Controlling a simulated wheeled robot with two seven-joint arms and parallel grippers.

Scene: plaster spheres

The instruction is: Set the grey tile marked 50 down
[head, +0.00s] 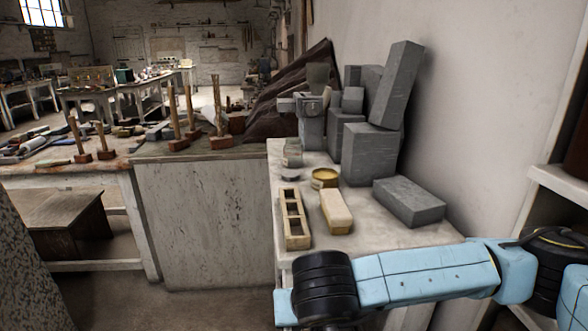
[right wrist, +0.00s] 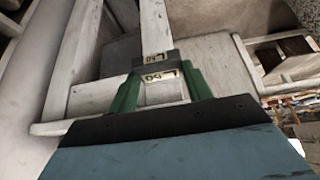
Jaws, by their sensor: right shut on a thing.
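In the right wrist view, my right gripper (right wrist: 160,90) has its two green fingers closed on the sides of a small grey tile (right wrist: 158,70). The tile carries pale labels that read 50. Pale, beam-like surfaces lie beyond it, and I cannot tell whether it touches any of them. In the head view, my right arm crosses the lower right in front of the white table, and neither its fingers nor the tile can be seen there. My left gripper is in no view.
On the white table (head: 357,240) stand a wooden rack with openings (head: 293,220), a cream block (head: 335,212), a yellow tin (head: 325,178) and a grey block (head: 408,202). Tall grey blocks (head: 370,155) are stacked against the wall behind. Some tabletop is bare between them.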

